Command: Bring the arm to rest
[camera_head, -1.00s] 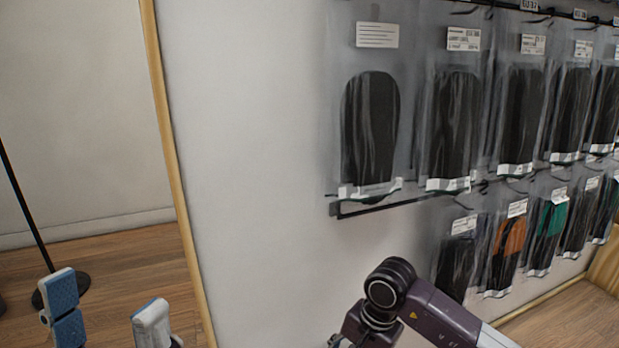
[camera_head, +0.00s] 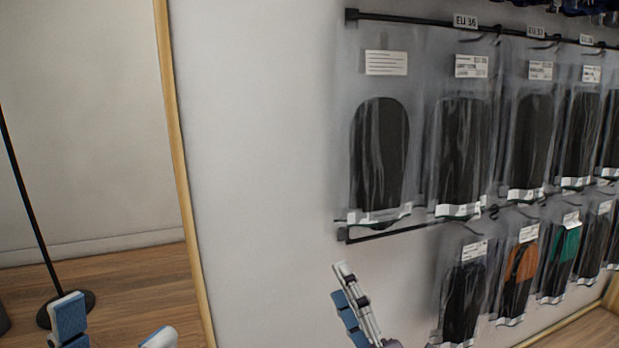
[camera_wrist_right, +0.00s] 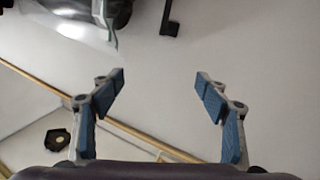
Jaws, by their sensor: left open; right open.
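My right gripper (camera_head: 352,305) shows in the head view at the bottom middle, below the lower-left end of the hanging packs and in front of the white wall. In the right wrist view my right gripper (camera_wrist_right: 161,88) has its blue-padded fingers wide apart with nothing between them. My left gripper (camera_head: 112,330) is at the bottom left of the head view, its two fingertips apart and empty. The rest of the left gripper is cut off by the lower edge.
Clear packs of dark insoles (camera_head: 379,155) hang from a black rail (camera_head: 420,23) on the right. A lower row holds an orange pack (camera_head: 520,262) and a green one. A wooden wall edge (camera_head: 180,170) and a black stand (camera_head: 42,230) are at left. The middle wall is bare.

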